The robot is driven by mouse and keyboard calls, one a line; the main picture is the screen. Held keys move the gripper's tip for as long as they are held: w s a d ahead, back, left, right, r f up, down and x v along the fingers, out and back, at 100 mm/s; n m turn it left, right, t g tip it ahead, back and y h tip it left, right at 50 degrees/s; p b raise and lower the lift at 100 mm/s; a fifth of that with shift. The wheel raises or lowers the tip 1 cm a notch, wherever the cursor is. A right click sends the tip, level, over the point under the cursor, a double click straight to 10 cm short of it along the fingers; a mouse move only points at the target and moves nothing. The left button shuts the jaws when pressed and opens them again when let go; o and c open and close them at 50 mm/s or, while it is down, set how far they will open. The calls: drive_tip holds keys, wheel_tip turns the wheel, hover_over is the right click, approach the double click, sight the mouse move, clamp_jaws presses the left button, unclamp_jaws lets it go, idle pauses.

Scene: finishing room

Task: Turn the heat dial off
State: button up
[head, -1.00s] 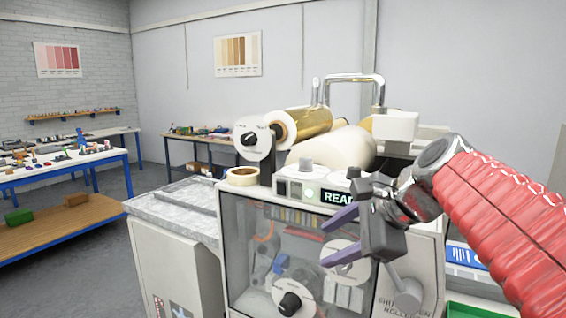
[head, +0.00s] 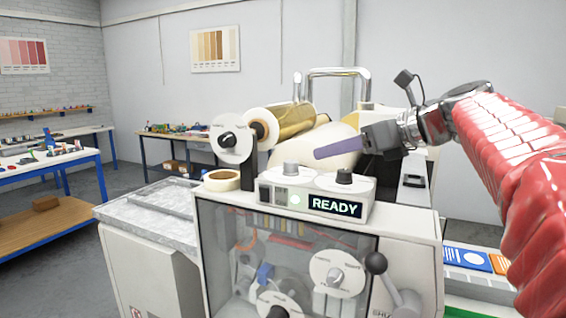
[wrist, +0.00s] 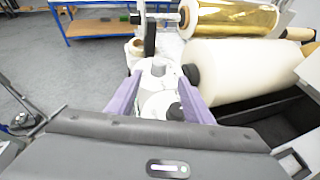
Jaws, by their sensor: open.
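A control box with a lit READY display (head: 333,207) stands on top of the white machine. It bears a grey knob (head: 290,168) and a black knob (head: 344,176), each on a pale round plate. I cannot read which one is the heat dial. My gripper (head: 318,153) is above and behind the box in the head view, its purple finger pointing left, clear of the knobs. In the wrist view my gripper (wrist: 160,76) is open and empty. The grey knob (wrist: 158,68) and black knob (wrist: 174,110) show between its two fingers.
A gold foil roll (head: 295,122) and a cream roller (head: 318,141) lie behind the box. A tape roll (head: 222,180) is at its left. A lever with a dark ball (head: 375,262) and lower dials (head: 333,276) are on the front.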

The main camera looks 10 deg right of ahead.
sight(293, 161)
drive_tip(key=x, duration=1.4)
drive_tip(key=shift+s, duration=0.1)
drive_tip(key=shift+c, duration=0.5)
drive_tip(key=c, duration=0.9)
drive_tip(key=shift+c, duration=0.2)
drive_tip(key=shift+d+f+n+g+y, duration=0.1)
drive_tip(key=shift+n+g+y, duration=0.3)
drive_tip(key=shift+n+y, duration=0.1)
drive_tip(key=shift+n+g+y, duration=0.9)
drive_tip(key=shift+n+g, duration=0.1)
drive_tip(key=shift+n, duration=0.1)
drive_tip(key=shift+n+g+y, duration=1)
drive_tip(key=shift+n+g, duration=1.2)
drive_tip(key=shift+g, duration=0.1)
drive_tip(key=shift+n+g+y, duration=0.3)
drive_tip(key=shift+n+g, duration=0.4)
